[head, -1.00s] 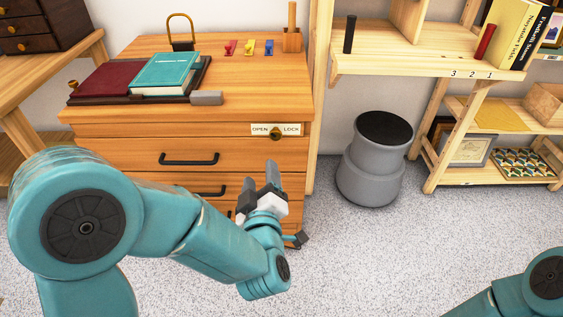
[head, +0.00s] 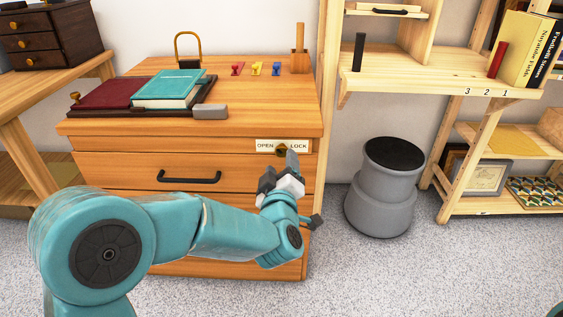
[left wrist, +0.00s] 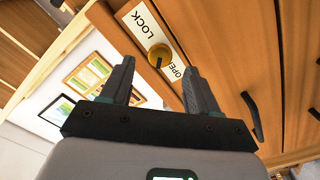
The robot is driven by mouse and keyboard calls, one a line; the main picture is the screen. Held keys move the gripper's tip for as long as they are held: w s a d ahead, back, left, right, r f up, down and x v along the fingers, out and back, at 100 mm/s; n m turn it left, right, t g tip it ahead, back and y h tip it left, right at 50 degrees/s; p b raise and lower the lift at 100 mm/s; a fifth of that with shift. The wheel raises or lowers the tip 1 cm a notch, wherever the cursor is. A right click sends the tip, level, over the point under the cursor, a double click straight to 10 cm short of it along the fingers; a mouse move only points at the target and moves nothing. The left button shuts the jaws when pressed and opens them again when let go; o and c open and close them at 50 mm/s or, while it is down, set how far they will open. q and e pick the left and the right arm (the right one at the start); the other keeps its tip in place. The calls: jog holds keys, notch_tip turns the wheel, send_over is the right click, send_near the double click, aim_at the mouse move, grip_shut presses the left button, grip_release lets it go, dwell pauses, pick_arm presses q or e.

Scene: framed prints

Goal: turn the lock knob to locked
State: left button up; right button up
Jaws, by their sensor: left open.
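The brass lock knob (head: 281,149) sits on the white OPEN/LOCK label (head: 265,146) at the upper right of the wooden drawer cabinet's front (head: 110,162). In the left wrist view the knob (left wrist: 159,52) shows whole between the words LOCK and OPEN, with a dark mark at its lower edge. My left gripper (head: 279,168) is open and empty, just below and in front of the knob. In the left wrist view its fingers (left wrist: 159,66) stand on either side of the knob, apparently short of it. Contact cannot be made out. My right gripper is out of view.
A grey stool (head: 383,190) stands on the floor right of the cabinet, beside wooden shelves (head: 440,75).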

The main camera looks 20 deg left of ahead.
aim_at(282, 153)
pick_arm(q)
jog(key=shift+b+x, duration=0.3)
jog(key=shift+x, duration=1.7)
jog(key=c, duration=1)
